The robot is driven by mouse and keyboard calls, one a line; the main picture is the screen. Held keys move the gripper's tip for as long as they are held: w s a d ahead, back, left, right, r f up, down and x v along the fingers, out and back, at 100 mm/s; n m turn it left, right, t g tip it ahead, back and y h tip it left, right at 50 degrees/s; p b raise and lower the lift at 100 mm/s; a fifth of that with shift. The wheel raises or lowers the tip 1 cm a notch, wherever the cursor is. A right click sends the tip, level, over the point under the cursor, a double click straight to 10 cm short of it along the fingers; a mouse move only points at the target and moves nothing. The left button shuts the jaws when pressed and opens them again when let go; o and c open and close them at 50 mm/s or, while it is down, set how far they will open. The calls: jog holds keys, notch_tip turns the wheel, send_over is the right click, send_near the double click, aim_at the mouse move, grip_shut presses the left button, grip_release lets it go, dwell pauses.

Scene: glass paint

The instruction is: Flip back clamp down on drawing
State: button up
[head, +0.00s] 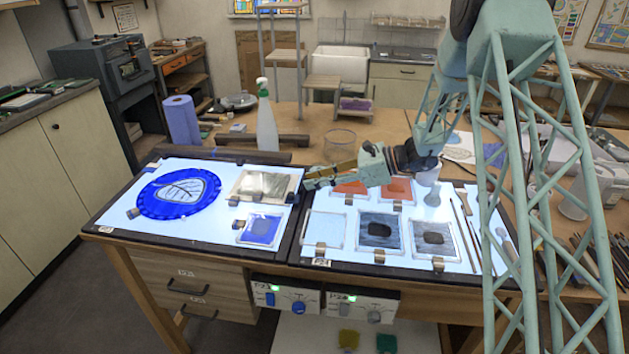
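A leaf drawing (186,188) shows on a round blue piece (155,205) on the left lit panel (120,226). A small clamp (152,165) is at the back left edge of the blue piece, and another clamp (134,212) is at its front left edge. Whether either is raised or down is too small to tell. My gripper (309,179) is over the gap between the two lit panels, well to the right of the drawing. It points left. Its finger opening is not clear, and I see nothing held in it.
A grey textured pane (263,185) and a small blue pane (260,231) lie right of the drawing. Several framed panes lie on the right panel (283,262). A spray bottle (266,125), dark bars (262,140), a blue paper roll (181,122) and a glass bowl (340,142) stand behind.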

jog(key=c, duration=0.6)
jog(key=shift+o, duration=0.2)
